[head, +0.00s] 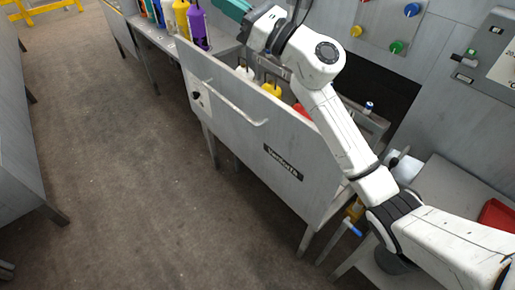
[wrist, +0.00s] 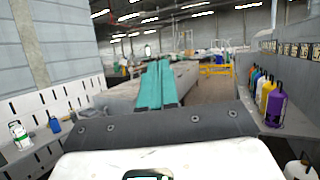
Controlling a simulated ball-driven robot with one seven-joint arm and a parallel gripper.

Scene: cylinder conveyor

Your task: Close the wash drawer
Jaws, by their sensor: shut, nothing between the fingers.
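The wash drawer (head: 228,112) is a grey metal box with a tall front panel, a curved bar handle (head: 245,116) and a dark label plate. It stands open, pulled out from the grey wall unit. White, yellow and red items show inside it, partly hidden by the panel and my arm. My gripper (head: 230,8) has teal fingers and is at the top edge of the head view, beyond the drawer's far end and apart from the handle. In the wrist view the teal fingers (wrist: 157,85) lie together, shut and empty, pointing forward.
Colored bottles, including a purple one (head: 198,28) and a yellow one (head: 181,18), stand on a shelf past the drawer. A grey bench (head: 20,150) is at the left. The brown floor before the drawer is clear. A red tray (head: 497,215) is at the right.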

